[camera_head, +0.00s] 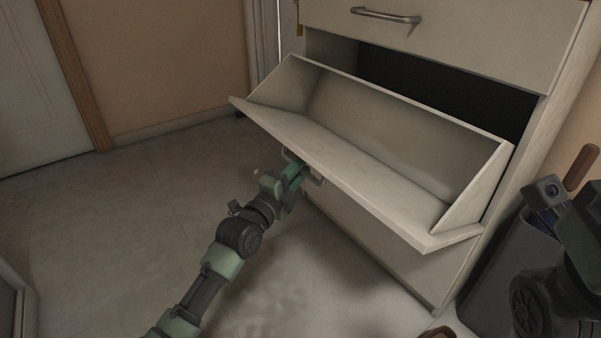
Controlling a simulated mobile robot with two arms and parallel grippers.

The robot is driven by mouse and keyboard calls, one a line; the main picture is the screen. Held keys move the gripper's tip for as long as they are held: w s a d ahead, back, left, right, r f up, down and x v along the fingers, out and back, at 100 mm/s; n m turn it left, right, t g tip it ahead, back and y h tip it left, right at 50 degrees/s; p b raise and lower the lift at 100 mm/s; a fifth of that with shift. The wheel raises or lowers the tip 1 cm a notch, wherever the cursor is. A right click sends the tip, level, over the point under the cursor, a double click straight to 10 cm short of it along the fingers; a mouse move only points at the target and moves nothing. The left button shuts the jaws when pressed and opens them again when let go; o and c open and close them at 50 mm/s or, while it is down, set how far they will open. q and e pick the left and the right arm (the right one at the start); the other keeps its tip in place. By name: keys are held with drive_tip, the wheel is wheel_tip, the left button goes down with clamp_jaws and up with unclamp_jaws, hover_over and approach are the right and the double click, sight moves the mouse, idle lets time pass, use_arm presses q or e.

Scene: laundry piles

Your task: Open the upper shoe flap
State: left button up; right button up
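A pale shoe flap (345,160) on the white cabinet is tilted far out, and its empty inner tray (395,120) shows. A dark opening (440,90) shows behind it. The flap's metal handle (317,180) is on its underside, partly hidden by my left gripper. My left gripper (298,170) is at this handle, touching or very near it; whether its fingers are closed around the bar is too small to tell. My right arm shows at the right edge, but its fingertips are not in view.
A closed front with a metal handle (385,15) is above the open flap. A closed lower panel (365,230) is beneath it. A dark bin (510,270) holding objects stands at the right of the cabinet. The tiled floor (130,210) at left is clear.

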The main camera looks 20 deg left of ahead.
use_arm(q)
clamp_jaws()
idle(1.5)
